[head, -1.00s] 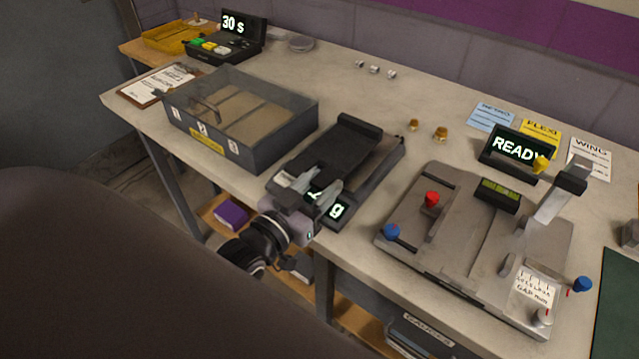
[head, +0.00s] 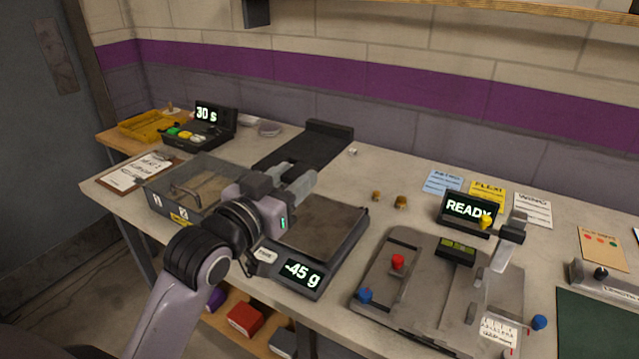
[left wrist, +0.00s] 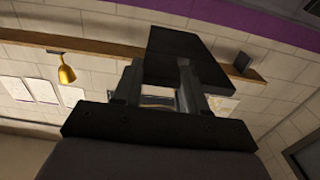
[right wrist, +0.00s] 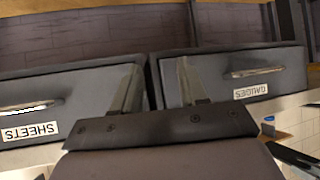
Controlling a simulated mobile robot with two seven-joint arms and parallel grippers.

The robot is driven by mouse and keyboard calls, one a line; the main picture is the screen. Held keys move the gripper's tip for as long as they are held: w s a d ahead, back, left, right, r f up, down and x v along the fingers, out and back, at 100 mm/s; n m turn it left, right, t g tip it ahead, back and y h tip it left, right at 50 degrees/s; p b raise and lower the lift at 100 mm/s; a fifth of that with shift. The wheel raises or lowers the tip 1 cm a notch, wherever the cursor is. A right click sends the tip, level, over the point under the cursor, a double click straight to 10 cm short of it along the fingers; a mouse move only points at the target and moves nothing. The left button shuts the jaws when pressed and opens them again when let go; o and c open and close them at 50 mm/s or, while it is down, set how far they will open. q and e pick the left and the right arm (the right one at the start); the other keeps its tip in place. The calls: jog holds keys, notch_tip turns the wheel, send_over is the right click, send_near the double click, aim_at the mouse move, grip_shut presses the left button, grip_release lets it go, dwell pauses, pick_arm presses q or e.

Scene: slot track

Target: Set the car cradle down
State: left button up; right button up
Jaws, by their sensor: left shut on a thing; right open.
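The car cradle (head: 300,150) is a long black plate with a raised block at its far end. In the head view it shows beyond the scale (head: 325,222), its near end hidden behind my left gripper (head: 298,180). My left gripper is shut on it; in the left wrist view the dark cradle (left wrist: 185,55) sits at the fingertips. The scale's bare plate shows and its display reads -45 g. My right gripper (right wrist: 160,85) is open and empty in the right wrist view, in front of drawers labelled SHEETS and GAUGES.
A lidded grey box (head: 190,190) stands left of the scale. A grey gauge fixture (head: 425,290) with coloured knobs stands to the right. Small brass pieces (head: 400,201) and a silver one (head: 352,152) lie behind. The bench between scale and paper cards is mostly clear.

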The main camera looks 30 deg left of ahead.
pick_arm(q)
jog(key=s+d+f, duration=0.2)
jog(key=s+f, duration=0.1)
jog(key=f, duration=0.3)
jog(key=s+d+f+n+y, duration=0.1)
jog(key=s+d+f, duration=0.1)
jog(key=f, duration=0.4)
jog(key=shift+s+d+y, duration=0.2)
jog(key=shift+s+y, duration=0.1)
jog(key=shift+s, duration=0.6)
jog(key=shift+f, duration=0.1)
